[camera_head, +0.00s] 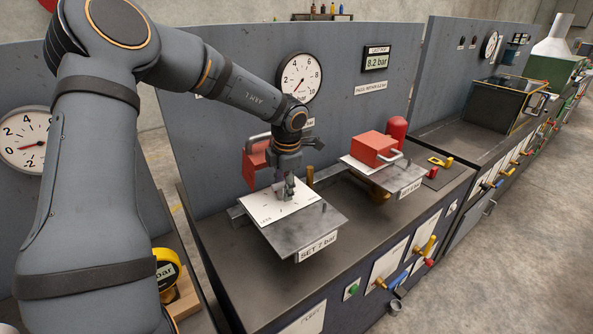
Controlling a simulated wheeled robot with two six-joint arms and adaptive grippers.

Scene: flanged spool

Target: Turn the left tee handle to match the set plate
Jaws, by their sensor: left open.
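My left gripper (284,182) reaches down from my left arm over the pale marked plate (270,206) of the left station. It is open. A small grey piece, seemingly the left tee handle (287,192), stands on that plate at the fingertips. The fingers partly cover it, so its angle and any contact are unclear. The set plate (317,247) on the front edge of the grey metal sheet (312,226) reads "SET 7 bar". My right gripper is out of view.
A red box with a handle (254,160) stands behind my gripper. Another red box (372,148) sits on the right station beside a red cylinder (397,130). A round gauge (300,78) and an "8.2 bar" display (377,60) are on the back panel.

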